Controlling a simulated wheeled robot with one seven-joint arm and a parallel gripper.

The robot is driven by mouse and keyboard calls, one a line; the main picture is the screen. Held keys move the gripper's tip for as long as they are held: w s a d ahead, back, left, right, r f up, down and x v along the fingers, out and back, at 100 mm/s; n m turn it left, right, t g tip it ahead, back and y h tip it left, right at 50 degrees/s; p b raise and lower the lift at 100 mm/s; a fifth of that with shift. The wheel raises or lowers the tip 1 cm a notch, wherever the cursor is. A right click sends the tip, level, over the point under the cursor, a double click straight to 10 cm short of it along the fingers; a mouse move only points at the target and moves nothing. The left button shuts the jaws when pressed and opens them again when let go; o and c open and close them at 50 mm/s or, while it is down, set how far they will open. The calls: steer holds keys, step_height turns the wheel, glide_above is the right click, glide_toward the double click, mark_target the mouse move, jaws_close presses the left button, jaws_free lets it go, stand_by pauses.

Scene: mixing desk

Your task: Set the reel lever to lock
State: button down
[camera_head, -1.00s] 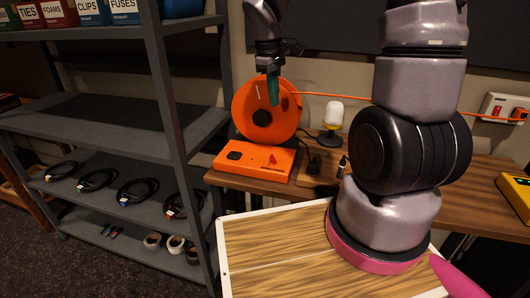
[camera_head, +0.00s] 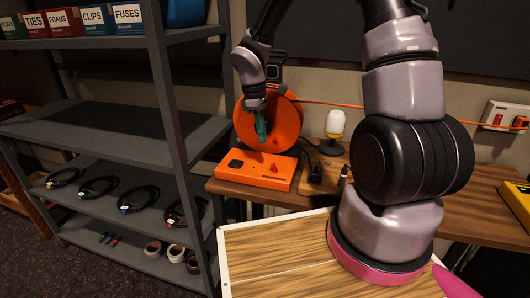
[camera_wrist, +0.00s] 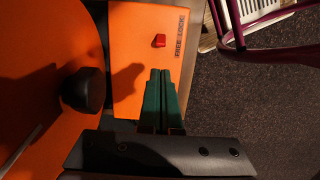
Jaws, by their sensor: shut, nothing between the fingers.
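The orange cable reel (camera_head: 291,125) stands on an orange base box (camera_head: 250,177) on the wooden desk. A small red lever (camera_head: 273,168) sits on top of the box; it also shows in the wrist view (camera_wrist: 159,41) beside a label reading FREE LOCK (camera_wrist: 180,35). Which word the lever points to, I cannot tell. My gripper (camera_head: 262,138), with green fingers, is shut and empty in front of the reel, above the box. In the wrist view, its fingertips (camera_wrist: 160,71) appear just short of the lever, with a gap between.
The reel's black hub knob (camera_wrist: 83,90) is left of my fingers in the wrist view. A yellow-and-white lamp (camera_head: 334,125) and small dark items stand right of the box. A grey shelf (camera_head: 165,110) stands close on the left. An orange cable (camera_head: 340,99) runs to a wall socket.

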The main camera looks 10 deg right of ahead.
mark_target(268, 170)
steer(key=f, duration=0.3)
steer(key=d+f, duration=0.1)
steer(key=f, duration=0.5)
steer(key=shift+s+d+f, duration=0.15)
steer(key=shift+s+f, duration=0.05)
steer(key=shift+s, duration=0.15)
